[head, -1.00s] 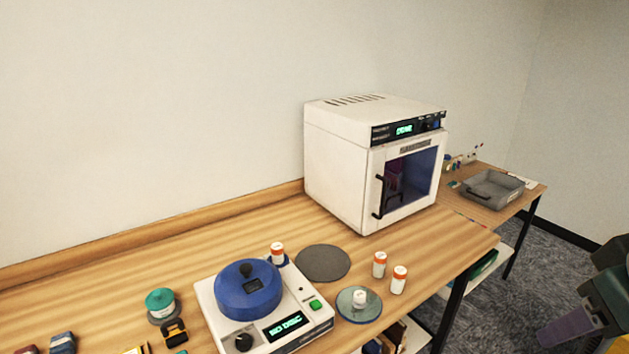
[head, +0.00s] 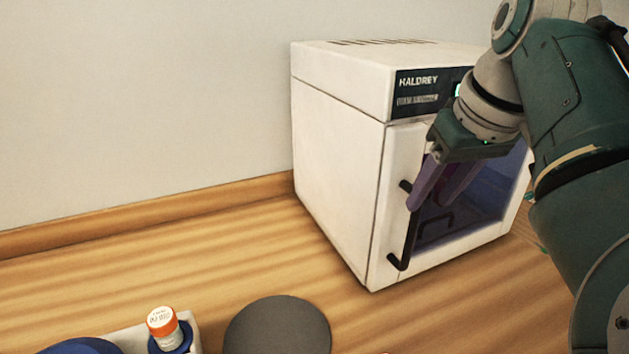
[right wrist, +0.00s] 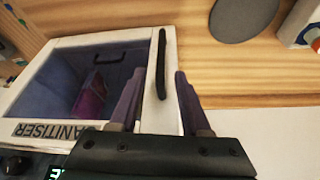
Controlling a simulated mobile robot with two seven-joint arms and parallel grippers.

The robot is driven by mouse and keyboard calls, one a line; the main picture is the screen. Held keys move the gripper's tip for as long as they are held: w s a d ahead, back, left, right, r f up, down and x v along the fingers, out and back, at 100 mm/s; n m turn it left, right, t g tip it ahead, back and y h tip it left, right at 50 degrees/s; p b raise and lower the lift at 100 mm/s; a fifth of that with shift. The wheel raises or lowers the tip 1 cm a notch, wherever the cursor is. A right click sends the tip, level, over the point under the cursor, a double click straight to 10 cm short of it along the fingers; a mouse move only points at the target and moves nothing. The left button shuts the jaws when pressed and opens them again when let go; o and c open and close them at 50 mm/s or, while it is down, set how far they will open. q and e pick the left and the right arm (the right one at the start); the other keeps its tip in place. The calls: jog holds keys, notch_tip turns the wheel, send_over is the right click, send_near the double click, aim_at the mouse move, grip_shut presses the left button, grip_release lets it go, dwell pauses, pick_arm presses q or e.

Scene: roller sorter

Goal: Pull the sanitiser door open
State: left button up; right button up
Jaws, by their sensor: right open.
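The white sanitiser (head: 335,150) stands on the wooden bench. Its front door (head: 378,225) has a dark window and looks shut. A black upright bar handle (head: 408,235) is on the door's left side. It also shows in the right wrist view (right wrist: 161,65). My right gripper (head: 428,203) is in front of the door at the handle's upper part, with its purple fingers open. In the right wrist view the handle lies between the lines of the two fingers (right wrist: 153,85), with no grip on it. My left gripper is not in view.
A purple item (right wrist: 92,95) shows through the window. A dark round mat (head: 278,327) lies on the bench in front of the sanitiser. An orange-capped bottle (head: 163,325) stands at the lower left. The bench left of the sanitiser is clear.

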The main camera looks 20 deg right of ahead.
aim_at(415, 225)
jog(key=x, duration=0.2)
jog(key=b+x, duration=0.1)
jog(key=x, duration=0.5)
jog(key=shift+s+a+f, duration=0.15)
jog(key=shift+s, duration=0.1)
jog(key=shift+w+f, duration=0.2)
jog(key=shift+f, duration=0.1)
jog(key=c, duration=0.6)
grip_shut()
